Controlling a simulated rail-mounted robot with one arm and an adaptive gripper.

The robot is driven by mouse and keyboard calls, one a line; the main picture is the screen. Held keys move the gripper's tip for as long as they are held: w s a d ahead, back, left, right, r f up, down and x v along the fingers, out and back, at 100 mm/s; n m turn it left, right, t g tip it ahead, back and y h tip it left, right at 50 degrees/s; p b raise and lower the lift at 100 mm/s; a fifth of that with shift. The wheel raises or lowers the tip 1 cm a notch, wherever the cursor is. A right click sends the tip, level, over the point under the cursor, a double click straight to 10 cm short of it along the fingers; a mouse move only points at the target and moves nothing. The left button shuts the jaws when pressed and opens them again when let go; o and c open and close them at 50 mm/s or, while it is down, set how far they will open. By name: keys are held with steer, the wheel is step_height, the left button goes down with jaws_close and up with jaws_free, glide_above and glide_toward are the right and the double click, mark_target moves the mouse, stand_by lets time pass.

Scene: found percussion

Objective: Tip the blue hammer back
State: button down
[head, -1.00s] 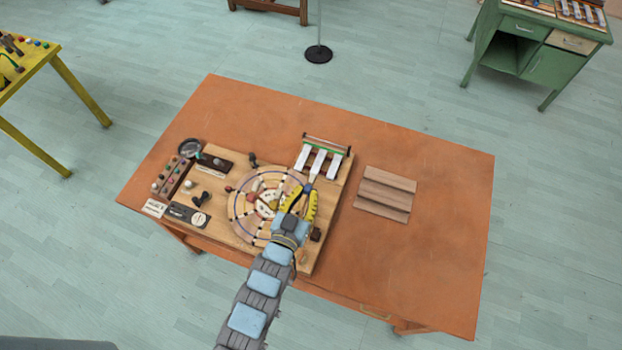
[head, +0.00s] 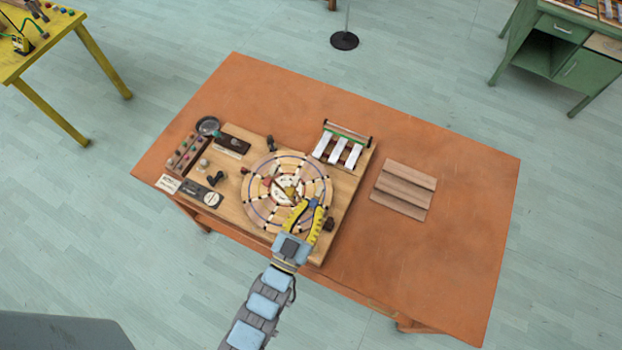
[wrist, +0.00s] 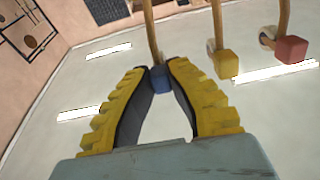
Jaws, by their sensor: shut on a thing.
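My gripper (head: 315,202) reaches over the round wooden disc (head: 250,206) on the board, near its right side. In the wrist view its yellow-and-black fingers (wrist: 160,74) are shut on the blue hammer (wrist: 161,78), a small blue block on a thin curved wooden handle. The handle rises from between the fingertips to the top of the picture. The yellow hammer (wrist: 226,65) and the red hammer (wrist: 291,48) stand to its right in the wrist view, apart from my fingers. In the head view the blue hammer is small and partly hidden by my fingertips.
White bars on a frame (head: 337,151) stand at the board's far right corner. Dark controls (head: 202,192) and a row of coloured knobs (head: 188,152) lie at the left. A stepped wooden block (head: 403,190) sits right of the board. The orange tabletop (head: 450,240) is clear farther right.

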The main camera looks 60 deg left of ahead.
steer(key=c, duration=1)
jaws_free()
steer(key=v, duration=1.2)
